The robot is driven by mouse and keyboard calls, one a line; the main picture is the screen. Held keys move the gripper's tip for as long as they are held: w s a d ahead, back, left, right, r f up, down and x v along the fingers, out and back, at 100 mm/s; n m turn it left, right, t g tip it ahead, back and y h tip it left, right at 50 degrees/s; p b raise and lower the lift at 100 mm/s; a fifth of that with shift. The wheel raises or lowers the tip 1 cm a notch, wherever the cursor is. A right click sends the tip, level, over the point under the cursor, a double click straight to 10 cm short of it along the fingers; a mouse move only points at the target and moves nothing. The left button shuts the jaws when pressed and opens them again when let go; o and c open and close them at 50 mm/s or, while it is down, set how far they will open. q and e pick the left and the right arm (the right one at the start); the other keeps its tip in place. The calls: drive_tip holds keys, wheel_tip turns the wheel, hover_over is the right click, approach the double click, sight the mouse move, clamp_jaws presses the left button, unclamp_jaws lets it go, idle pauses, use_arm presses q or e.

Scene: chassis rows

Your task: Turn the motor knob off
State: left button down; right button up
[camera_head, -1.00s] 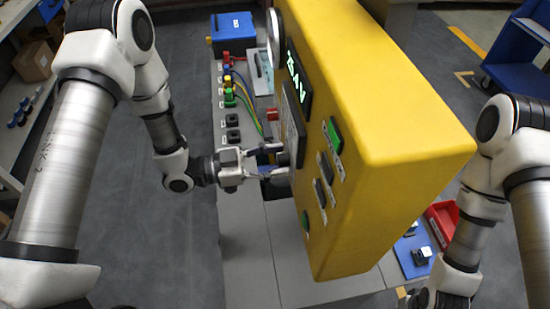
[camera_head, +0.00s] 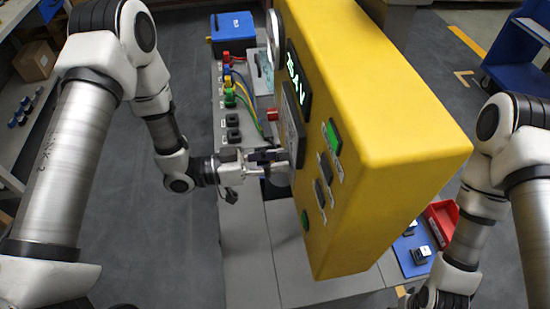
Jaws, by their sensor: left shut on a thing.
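A tall yellow control box (camera_head: 385,130) stands on the grey bench, with a lit green display (camera_head: 296,80) on its left-facing panel. My left gripper (camera_head: 277,163) is at this panel, below the display, with its fingers shut on a small part there, likely the motor knob. The fingers and the steep view angle hide the knob, so its setting cannot be read. Dark switches (camera_head: 324,180) and a green button (camera_head: 334,137) sit on the panel to the right of the gripper. My right arm comes in at the right; its gripper is not visible.
A row of coloured plugs and cables (camera_head: 230,85) and a blue box (camera_head: 232,30) are on the bench behind the gripper. A red bin (camera_head: 443,220) and a blue board (camera_head: 412,252) are right of the yellow box. Floor at left is clear.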

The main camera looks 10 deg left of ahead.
use_arm(q)
drive_tip(key=n, duration=0.2)
drive_tip(key=n+p, duration=0.1)
drive_tip(key=n, duration=0.2)
drive_tip(key=shift+w+r, duration=0.1)
drive_tip(key=shift+r, duration=0.1)
idle(0.3)
drive_tip(key=c, duration=0.8)
unclamp_jaws()
drive_tip(key=shift+f, duration=0.1)
drive_tip(key=shift+o, duration=0.2)
drive_tip(key=v, duration=1.2)
